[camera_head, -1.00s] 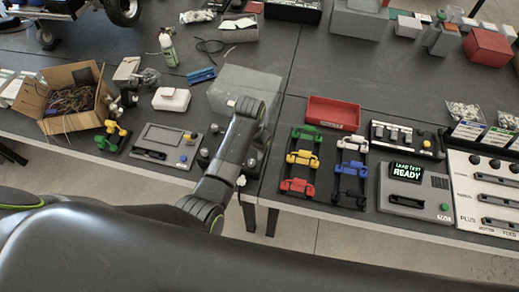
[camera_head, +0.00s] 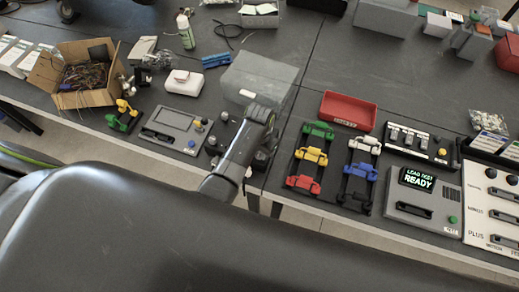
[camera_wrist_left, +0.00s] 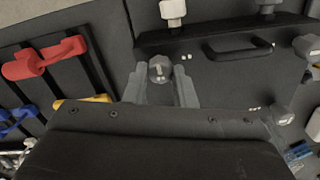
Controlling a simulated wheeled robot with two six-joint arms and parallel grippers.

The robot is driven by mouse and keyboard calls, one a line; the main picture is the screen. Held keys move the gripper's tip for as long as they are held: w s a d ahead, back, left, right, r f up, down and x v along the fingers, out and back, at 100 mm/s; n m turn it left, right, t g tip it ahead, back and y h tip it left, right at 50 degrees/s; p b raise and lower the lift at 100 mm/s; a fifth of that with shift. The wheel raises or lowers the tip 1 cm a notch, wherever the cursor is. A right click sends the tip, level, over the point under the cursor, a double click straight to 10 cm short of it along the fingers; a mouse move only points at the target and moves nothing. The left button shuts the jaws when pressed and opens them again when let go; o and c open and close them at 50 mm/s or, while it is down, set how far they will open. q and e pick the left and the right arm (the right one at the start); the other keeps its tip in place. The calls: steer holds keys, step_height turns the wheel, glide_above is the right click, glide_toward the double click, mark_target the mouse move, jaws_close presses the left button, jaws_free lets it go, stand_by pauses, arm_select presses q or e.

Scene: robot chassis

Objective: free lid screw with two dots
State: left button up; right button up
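A grey lid screw (camera_wrist_left: 160,68) with a slotted knob stands on a dark lid (camera_wrist_left: 225,75). Two small pale dots mark the lid just right of this screw. My left gripper (camera_wrist_left: 160,74) has its fingers apart, one on either side of the screw, with narrow gaps visible. I cannot tell how deep the fingers sit. Another grey screw (camera_wrist_left: 283,116) stands at the lid's right, with small dots left of it. In the head view my left arm covers most of the dark unit (camera_head: 222,131) and hides the fingertips. My right gripper is not in view.
A black handle (camera_wrist_left: 240,50) and pale knobs (camera_wrist_left: 172,10) lie beyond the screw. Racks with coloured clips (camera_head: 312,156), a red tray (camera_head: 347,110) and a load tester (camera_head: 423,205) stand to the right.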

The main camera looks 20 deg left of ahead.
arm_select(q)
steer(key=shift+c, duration=0.6)
steer(key=shift+n, duration=0.4)
steer(key=n, duration=0.2)
steer(key=shift+n, duration=0.4)
steer(key=n, duration=0.5)
steer(key=shift+w+a, duration=0.1)
steer(key=n, duration=0.5)
steer(key=shift+a+r+n, duration=0.1)
steer(key=shift+n, duration=2.2)
